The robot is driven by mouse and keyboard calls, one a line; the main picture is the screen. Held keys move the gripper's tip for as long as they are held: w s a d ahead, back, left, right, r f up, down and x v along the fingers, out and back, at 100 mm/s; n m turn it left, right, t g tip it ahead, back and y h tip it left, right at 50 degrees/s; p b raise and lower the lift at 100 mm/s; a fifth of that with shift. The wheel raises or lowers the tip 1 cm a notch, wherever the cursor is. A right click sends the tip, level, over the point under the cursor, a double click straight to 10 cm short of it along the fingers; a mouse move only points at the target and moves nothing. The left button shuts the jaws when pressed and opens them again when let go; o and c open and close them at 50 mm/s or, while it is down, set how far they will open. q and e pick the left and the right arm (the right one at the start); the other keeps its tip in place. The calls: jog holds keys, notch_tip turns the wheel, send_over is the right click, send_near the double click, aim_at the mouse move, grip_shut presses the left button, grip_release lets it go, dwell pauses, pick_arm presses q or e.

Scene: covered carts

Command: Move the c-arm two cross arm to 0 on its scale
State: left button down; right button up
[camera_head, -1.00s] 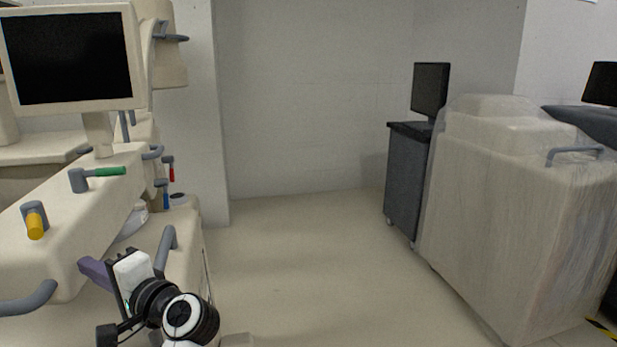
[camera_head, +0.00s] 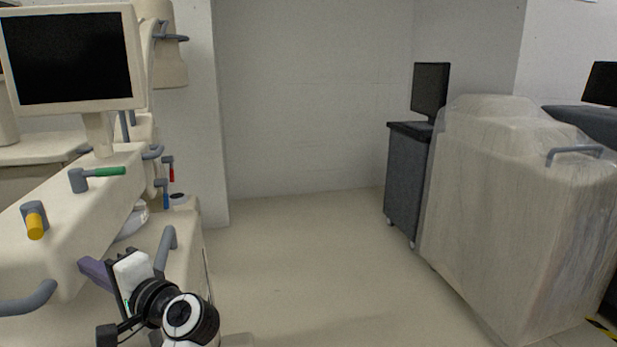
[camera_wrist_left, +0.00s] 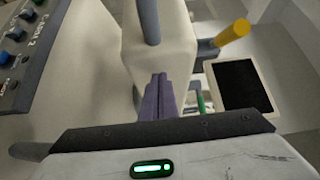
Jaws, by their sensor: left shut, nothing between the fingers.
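The C-arm machine stands at the left in the head view. Its beige cross arm (camera_head: 85,225) carries a yellow lever (camera_head: 36,224) and a green lever (camera_head: 108,171). In the left wrist view a panel labelled C-ARM 2 (camera_wrist_left: 27,48) shows at the upper left, and the yellow lever (camera_wrist_left: 232,33) and green lever (camera_wrist_left: 201,103) show at the right. My left gripper (camera_head: 92,270) has purple fingers, shut and empty, close to the beige body below the levers. Its fingers (camera_wrist_left: 158,97) also show in the wrist view; I cannot tell whether they touch the body. No scale is readable.
A monitor (camera_head: 70,56) stands above the cross arm. Grey handles (camera_head: 166,248) stick out near my left arm. A plastic-covered cart (camera_head: 515,220) and a dark cabinet (camera_head: 405,185) with a screen stand at the right. The floor (camera_head: 300,260) between is clear.

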pick_arm(q)
jog(key=shift+s+a, duration=0.2)
jog(key=shift+a, duration=0.35)
pick_arm(e)
jog(key=shift+d+f, duration=0.1)
jog(key=shift+f, duration=0.1)
dwell(0.3)
